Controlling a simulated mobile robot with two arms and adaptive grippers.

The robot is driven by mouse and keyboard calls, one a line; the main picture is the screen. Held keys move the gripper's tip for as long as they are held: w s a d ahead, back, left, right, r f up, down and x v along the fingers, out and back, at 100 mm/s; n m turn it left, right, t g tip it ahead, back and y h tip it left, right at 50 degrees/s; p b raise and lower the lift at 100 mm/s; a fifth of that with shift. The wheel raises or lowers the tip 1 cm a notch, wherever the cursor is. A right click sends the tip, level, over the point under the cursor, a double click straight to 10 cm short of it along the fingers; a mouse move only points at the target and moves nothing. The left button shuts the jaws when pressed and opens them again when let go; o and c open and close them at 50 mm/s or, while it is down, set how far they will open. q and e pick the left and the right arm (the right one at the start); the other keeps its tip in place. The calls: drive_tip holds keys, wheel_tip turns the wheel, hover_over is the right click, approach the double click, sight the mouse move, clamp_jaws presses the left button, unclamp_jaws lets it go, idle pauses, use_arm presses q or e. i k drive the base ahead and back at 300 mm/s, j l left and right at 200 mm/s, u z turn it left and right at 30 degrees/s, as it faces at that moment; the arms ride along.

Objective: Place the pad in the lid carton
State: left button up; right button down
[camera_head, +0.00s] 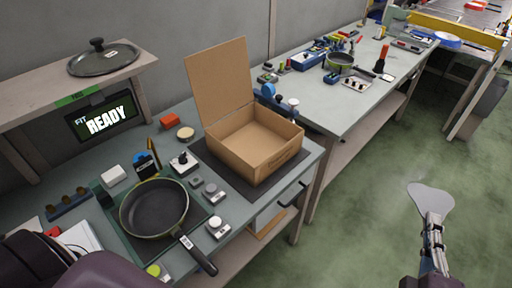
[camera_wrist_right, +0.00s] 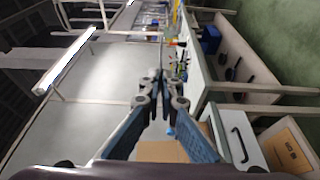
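The pad (camera_head: 430,198) is a thin, pale grey, rounded sheet at the tip of my right gripper (camera_head: 434,222), on the right side of the head view. The right gripper is shut on its near edge and holds it over the open floor. In the right wrist view the right gripper's fingers (camera_wrist_right: 160,82) are closed together, and the pad shows only as a thin edge, if at all. The open brown carton (camera_head: 254,156) stands on the bench with its flap raised at the back; its visible interior looks empty. My left gripper is out of view.
A pan (camera_head: 155,208) lies on the bench left of the carton, its handle over the front edge. A glass lid (camera_head: 104,58) rests on the shelf (camera_head: 50,97). Small weights and blocks surround the pan. A second bench (camera_head: 370,98) with tools stands behind; the floor is clear.

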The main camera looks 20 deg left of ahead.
sight(251, 146)
drive_tip(key=i+l+u, duration=0.1)
drive_tip(key=i, duration=0.25)
drive_tip(key=i+l+u, duration=0.1)
drive_tip(key=i, duration=0.2)
drive_tip(key=u, duration=1.45)
